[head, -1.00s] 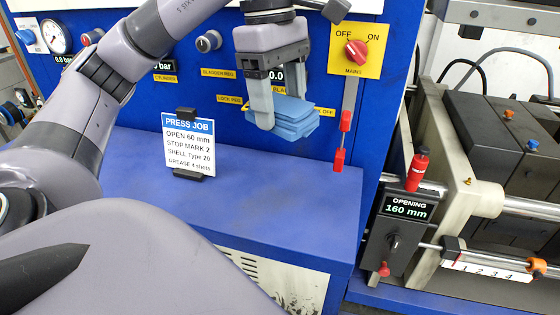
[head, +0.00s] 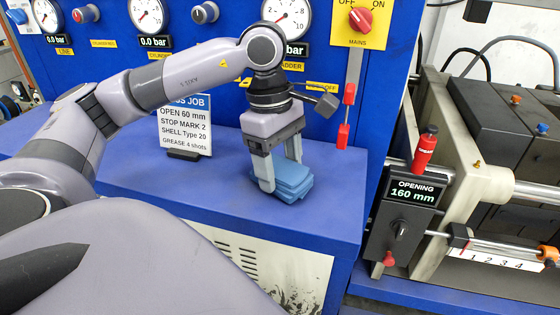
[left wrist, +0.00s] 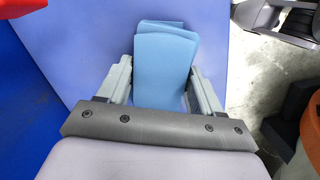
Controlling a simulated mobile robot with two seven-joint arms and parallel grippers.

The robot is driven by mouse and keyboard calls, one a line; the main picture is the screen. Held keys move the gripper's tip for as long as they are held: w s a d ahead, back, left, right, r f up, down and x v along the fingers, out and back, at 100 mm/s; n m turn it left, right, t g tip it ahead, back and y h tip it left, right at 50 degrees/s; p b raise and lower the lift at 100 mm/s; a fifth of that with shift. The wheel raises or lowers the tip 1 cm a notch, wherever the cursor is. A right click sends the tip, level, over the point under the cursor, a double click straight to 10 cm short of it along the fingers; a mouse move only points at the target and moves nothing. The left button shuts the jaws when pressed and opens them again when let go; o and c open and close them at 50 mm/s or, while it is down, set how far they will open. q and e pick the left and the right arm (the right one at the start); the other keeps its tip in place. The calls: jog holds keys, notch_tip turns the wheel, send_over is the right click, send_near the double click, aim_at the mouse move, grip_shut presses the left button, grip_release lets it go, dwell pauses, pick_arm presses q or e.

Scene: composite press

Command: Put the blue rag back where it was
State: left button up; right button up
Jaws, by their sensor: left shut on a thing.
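The blue rag (head: 288,184) is a folded stack of light blue cloth at the right part of the blue bench top (head: 215,195). My left gripper (head: 282,180) points down and is shut on the rag, one finger on each side. In the head view the rag is at the bench surface; whether it bears on it fully I cannot tell. In the left wrist view the rag (left wrist: 163,62) lies between the two grey fingers (left wrist: 160,85), with the blue surface around it. My right gripper is not in view.
A press job card (head: 185,127) stands on the bench left of the gripper. Gauges and a red mains switch (head: 360,20) are on the panel behind. A red grease tube (head: 424,150) stands right of the bench by the opening display (head: 411,192). The bench's front left is clear.

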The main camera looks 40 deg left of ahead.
pick_arm(q)
jog(key=shift+f, duration=0.3)
jog(key=shift+f, duration=0.2)
jog(key=o, duration=1.1)
jog(key=shift+o, duration=0.2)
